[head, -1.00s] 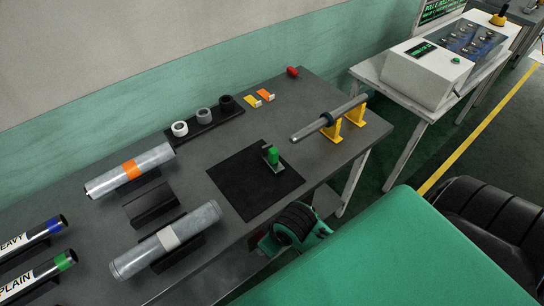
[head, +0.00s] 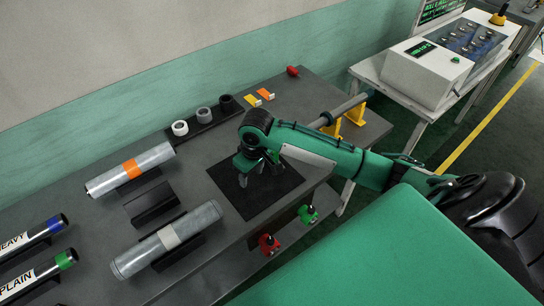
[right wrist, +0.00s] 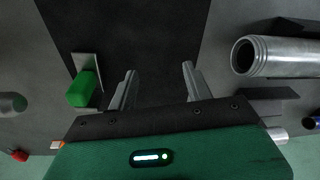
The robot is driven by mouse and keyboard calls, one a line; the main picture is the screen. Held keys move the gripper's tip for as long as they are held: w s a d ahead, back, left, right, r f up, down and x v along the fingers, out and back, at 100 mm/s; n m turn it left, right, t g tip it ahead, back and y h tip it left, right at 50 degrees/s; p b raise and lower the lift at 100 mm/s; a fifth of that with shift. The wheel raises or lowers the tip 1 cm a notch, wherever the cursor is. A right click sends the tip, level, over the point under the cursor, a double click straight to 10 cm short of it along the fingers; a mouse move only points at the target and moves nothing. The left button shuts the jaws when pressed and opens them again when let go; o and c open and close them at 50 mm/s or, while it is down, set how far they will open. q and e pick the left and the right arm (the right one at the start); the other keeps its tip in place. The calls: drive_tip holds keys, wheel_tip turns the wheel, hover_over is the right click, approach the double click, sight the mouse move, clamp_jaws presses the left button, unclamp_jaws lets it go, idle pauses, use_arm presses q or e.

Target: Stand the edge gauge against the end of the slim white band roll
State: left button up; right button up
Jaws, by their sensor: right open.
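The edge gauge, a green block on a grey metal plate, shows in the right wrist view (right wrist: 84,88) on the black mat (head: 262,207), left of my gripper's fingers. The white band roll (head: 150,254) lies on a dark cradle at the front of the table, left of the mat. An end of a metal roll shows at the right of the right wrist view (right wrist: 275,57). My right gripper (head: 259,174) points down over the mat, its fingers (right wrist: 159,72) apart and empty, beside the gauge. My left gripper is not in view.
An orange-banded roll (head: 130,170) lies behind an empty cradle (head: 151,204). A metal shaft (head: 346,108) rests on yellow stands (head: 356,114). Red (head: 268,243) and green (head: 308,213) items sit below the table's front edge.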

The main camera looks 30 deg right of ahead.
sight(273, 156)
drive_tip(key=w+d+r+m+g+h, duration=0.1)
drive_tip(key=w+d+r+m, duration=0.1)
drive_tip(key=w+d+r, duration=0.3)
drive_tip(key=w+d+r+m, duration=0.1)
drive_tip(key=w+d+r, duration=0.1)
drive_tip(key=d+r, duration=0.35)
drive_tip(key=f, duration=0.3)
drive_tip(key=d+f+p, duration=0.1)
drive_tip(key=f, duration=0.5)
drive_tip(key=shift+d+f, duration=0.2)
drive_tip(key=shift+f, duration=0.15)
drive_tip(key=shift+f+p, duration=0.55)
drive_tip(key=shift+p, duration=0.05)
drive_tip(key=f, duration=0.1)
drive_tip(key=f+p, duration=0.1)
drive_tip(key=f, duration=0.1)
drive_tip(key=shift+s+a+f, duration=0.1)
drive_tip(key=shift+s+f, duration=0.1)
drive_tip(key=shift+f, duration=0.55)
drive_tip(key=shift+c, duration=0.2)
clamp_jaws()
